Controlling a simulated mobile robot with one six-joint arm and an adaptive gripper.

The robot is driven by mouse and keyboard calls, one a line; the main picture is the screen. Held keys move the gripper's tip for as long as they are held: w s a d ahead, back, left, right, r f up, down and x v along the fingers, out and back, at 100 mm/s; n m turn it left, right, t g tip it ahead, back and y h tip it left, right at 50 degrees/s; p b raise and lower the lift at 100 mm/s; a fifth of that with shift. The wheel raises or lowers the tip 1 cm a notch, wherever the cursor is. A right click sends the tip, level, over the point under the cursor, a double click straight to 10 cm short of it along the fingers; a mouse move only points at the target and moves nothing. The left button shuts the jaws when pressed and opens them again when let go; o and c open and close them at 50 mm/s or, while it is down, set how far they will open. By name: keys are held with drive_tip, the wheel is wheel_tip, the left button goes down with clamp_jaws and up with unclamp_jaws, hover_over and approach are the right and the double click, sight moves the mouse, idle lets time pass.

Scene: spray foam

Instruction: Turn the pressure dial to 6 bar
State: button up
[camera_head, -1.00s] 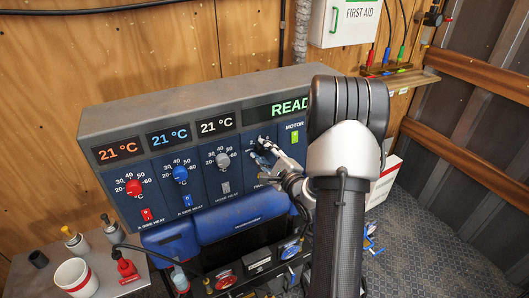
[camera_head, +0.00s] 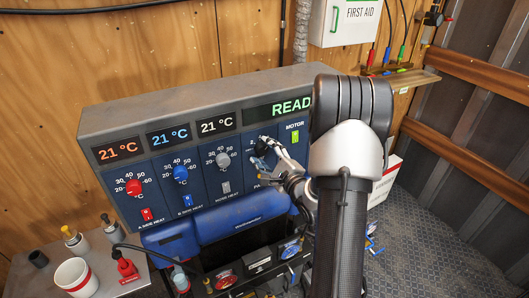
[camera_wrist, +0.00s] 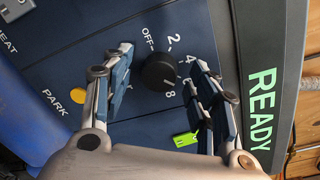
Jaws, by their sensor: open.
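The pressure dial (camera_wrist: 160,72) is a round black knob on the dark blue panel, with the marks OFF, 2, 4 and 8 around it. In the head view the dial (camera_head: 261,148) is partly covered by my gripper (camera_head: 272,148).
The green READY display (camera_wrist: 261,108), the green motor switch (camera_wrist: 185,139) and the yellow PARK button (camera_wrist: 77,96) are near the fingers. Red (camera_head: 134,187), blue (camera_head: 180,173) and grey (camera_head: 223,160) heat knobs lie to the left in the head view.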

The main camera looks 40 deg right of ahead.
drive_tip(key=s+a, duration=0.2)
drive_tip(key=s, duration=0.9)
drive_tip(key=shift+r, duration=0.3)
drive_tip(key=shift+a, duration=0.1)
